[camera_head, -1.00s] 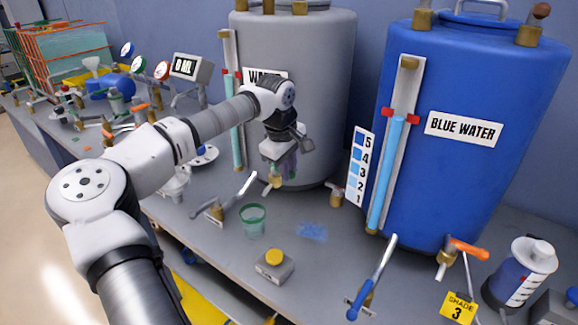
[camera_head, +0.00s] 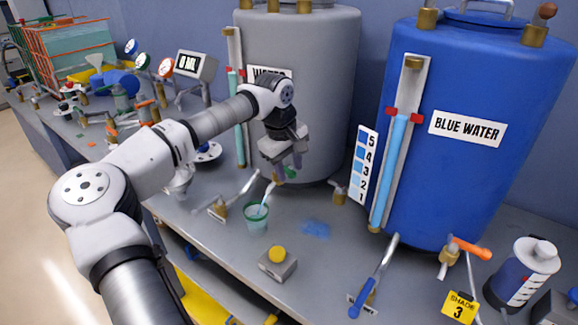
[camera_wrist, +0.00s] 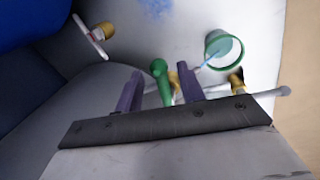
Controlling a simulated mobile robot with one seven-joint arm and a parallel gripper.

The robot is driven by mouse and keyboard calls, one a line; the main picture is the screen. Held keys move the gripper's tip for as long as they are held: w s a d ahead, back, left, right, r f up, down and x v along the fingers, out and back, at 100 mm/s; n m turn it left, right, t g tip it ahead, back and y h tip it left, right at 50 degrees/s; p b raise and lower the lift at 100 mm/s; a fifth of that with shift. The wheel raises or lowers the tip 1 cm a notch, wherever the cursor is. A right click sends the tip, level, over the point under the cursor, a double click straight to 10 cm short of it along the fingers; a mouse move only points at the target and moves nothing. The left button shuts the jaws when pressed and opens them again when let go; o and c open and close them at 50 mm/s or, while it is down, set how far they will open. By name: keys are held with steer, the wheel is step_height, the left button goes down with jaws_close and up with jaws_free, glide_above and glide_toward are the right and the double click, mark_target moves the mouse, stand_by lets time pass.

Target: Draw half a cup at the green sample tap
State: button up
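The green sample tap's handle (camera_head: 291,173) shows below my gripper (camera_head: 287,160) at the foot of the grey WATER tank (camera_head: 320,90). In the wrist view the green handle (camera_wrist: 160,80) stands between the two purple fingers of my gripper (camera_wrist: 159,92), with a visible gap on each side. The fingers look open around it. A pale blue stream (camera_head: 265,198) runs into the green-rimmed clear cup (camera_head: 255,219), which stands upright on the bench. The cup also shows in the wrist view (camera_wrist: 223,48). Its exact level is too small to tell.
The BLUE WATER tank (camera_head: 470,120) stands to the right with a blue-handled lever (camera_head: 373,280) in front. A pale lever (camera_head: 236,194) lies left of the cup. A yellow-button box (camera_head: 278,263) is in front. A blue patch (camera_head: 316,228) marks the bench right of the cup.

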step_height(320, 180, up, 14)
steer(key=s+a+b, duration=0.1)
steer(key=a+b, duration=0.1)
steer(key=shift+s+f, duration=0.2)
steer(key=shift+s, duration=0.2)
